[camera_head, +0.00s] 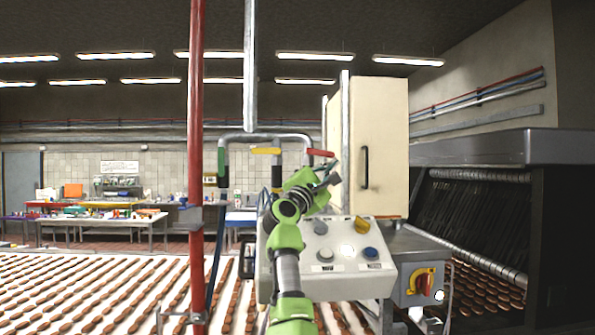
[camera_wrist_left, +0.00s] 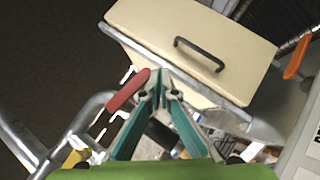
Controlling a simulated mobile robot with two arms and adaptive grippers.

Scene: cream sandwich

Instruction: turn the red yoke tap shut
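The red yoke tap handle (camera_head: 320,153) sits at the right end of the grey pipework, and it also shows in the left wrist view (camera_wrist_left: 127,90), slanting up to the right. My left gripper (camera_head: 334,172) is just below and right of the handle's free end. In the left wrist view its teal fingers (camera_wrist_left: 160,76) come together at the tips, with nothing visible between them. The red handle lies along their left side, its end very close to the fingertips; I cannot tell whether they touch. My right gripper is in neither view.
A cream cabinet (camera_head: 384,145) with a black handle stands right behind the gripper. A yellow tap handle (camera_head: 266,151) and a green one (camera_head: 221,162) sit to the left. A button panel (camera_head: 335,285) is below, and a red vertical pipe (camera_head: 196,120) stands left.

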